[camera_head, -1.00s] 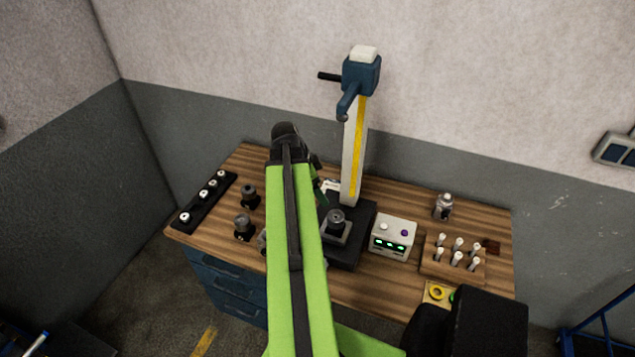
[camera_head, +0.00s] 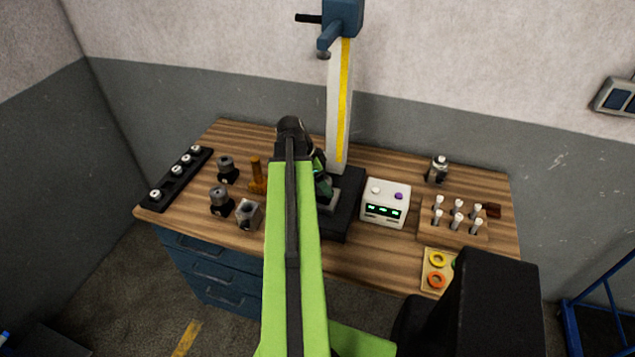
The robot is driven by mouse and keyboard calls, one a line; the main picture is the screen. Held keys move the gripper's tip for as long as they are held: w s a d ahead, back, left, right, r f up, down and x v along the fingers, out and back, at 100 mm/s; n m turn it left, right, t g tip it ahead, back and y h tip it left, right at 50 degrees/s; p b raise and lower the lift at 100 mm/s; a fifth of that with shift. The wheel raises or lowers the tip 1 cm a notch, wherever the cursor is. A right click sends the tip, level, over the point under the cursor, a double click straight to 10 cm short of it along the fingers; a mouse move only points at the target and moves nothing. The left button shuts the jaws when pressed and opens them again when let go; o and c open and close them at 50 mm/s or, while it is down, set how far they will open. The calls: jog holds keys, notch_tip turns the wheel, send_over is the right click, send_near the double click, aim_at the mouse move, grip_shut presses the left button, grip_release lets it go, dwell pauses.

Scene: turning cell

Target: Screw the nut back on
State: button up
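My gripper (camera_head: 324,188) is at the fixture on the black base (camera_head: 347,215) of the tall stand, mostly behind my green arm. Its fingers are dark and small here, so I cannot tell if they are open or shut, or if they touch anything. The round dark part that sat in the fixture is now covered by my gripper. I cannot make out a nut for certain. Two dark round holders with grey collars (camera_head: 220,201) (camera_head: 227,170) stand on the left of the bench. A grey block with a round opening (camera_head: 248,214) sits beside them.
The stand's white column (camera_head: 340,110) rises behind my gripper, with a blue head (camera_head: 343,18). A white box with green lights (camera_head: 385,204) is close on the right. A pin rack (camera_head: 453,228), a metal holder (camera_head: 437,170) and a ring tray (camera_head: 436,283) are farther right.

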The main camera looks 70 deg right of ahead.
jog(key=shift+f, duration=0.1)
jog(key=shift+c, duration=0.4)
jog(key=c, duration=1.5)
jog(key=m, duration=0.1)
jog(key=m+y, duration=0.1)
jog(key=m, duration=0.1)
jog(key=shift+w+d, duration=0.1)
jog(key=shift+d, duration=0.2)
jog(key=m+y, duration=0.1)
jog(key=m, duration=0.1)
jog(key=m+g+y, duration=0.1)
jog(key=m, duration=0.2)
jog(key=shift+a+m, duration=0.15)
jog(key=shift+m, duration=0.15)
jog(key=shift+a+m, duration=0.1)
jog(key=shift+m, duration=0.2)
